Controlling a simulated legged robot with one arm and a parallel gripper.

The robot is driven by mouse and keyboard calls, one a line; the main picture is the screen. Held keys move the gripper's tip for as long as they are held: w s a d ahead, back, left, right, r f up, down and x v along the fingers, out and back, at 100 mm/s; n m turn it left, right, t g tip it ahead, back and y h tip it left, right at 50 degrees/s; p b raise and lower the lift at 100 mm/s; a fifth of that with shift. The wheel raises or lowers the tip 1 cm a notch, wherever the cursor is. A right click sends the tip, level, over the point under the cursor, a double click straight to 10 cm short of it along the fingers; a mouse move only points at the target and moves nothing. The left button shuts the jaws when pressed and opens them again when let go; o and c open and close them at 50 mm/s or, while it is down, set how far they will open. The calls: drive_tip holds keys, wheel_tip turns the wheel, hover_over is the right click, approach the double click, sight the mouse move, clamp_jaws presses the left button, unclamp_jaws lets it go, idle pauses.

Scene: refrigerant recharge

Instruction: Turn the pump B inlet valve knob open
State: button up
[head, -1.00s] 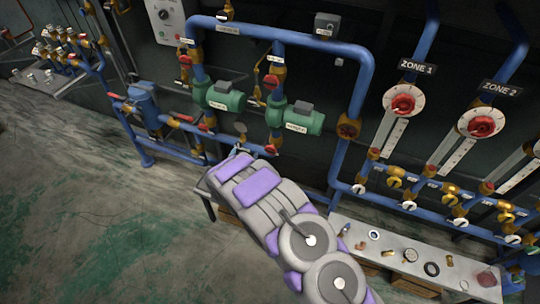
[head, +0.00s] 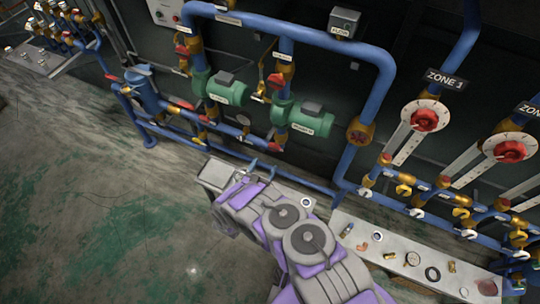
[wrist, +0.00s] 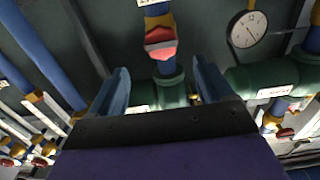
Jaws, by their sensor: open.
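Two green pumps stand on the blue pipes in the head view; their labels are too small to read surely. Under the right-hand pump (head: 303,118) is a red valve knob (head: 274,147) on the vertical pipe. The wrist view appears upside down and shows this red knob (wrist: 161,42) ahead, between the fingers' lines, with green pump body (wrist: 172,92) below it in the picture. My gripper (head: 253,168) is below and left of the knob in the head view. Its blue fingers (wrist: 160,84) are apart, with nothing held and the knob beyond their tips.
A round gauge (wrist: 247,29) is beside the knob, near the left-hand pump (head: 222,90). A blue horizontal pipe with a red handle (head: 181,106) runs at left. A bench with loose parts (head: 345,255) is at right. The floor at left is clear.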

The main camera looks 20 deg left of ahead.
sight(273, 149)
drive_tip(key=w+b, duration=0.3)
drive_tip(key=w, duration=0.1)
drive_tip(key=w+b, duration=0.3)
drive_tip(key=w, duration=0.1)
drive_tip(key=shift+w+d+f, duration=0.1)
drive_tip(key=shift+d+f, duration=0.1)
drive_tip(key=shift+w+r+b, duration=0.1)
drive_tip(key=shift+w+b, duration=0.15)
drive_tip(key=shift+b, duration=0.1)
drive_tip(key=shift+c, duration=0.2)
drive_tip(key=shift+s, duration=0.1)
drive_tip(key=c, duration=1)
drive_tip(key=n+b, duration=0.1)
drive_tip(key=n, duration=0.1)
drive_tip(key=shift+n, duration=0.3)
drive_tip(key=shift+n+b, duration=0.6)
drive_tip(key=shift+n, duration=0.5)
drive_tip(key=shift+s, duration=0.1)
drive_tip(key=n+b, duration=0.1)
drive_tip(key=n, duration=0.2)
drive_tip(key=shift+b, duration=0.3)
drive_tip(key=shift+n, duration=0.7)
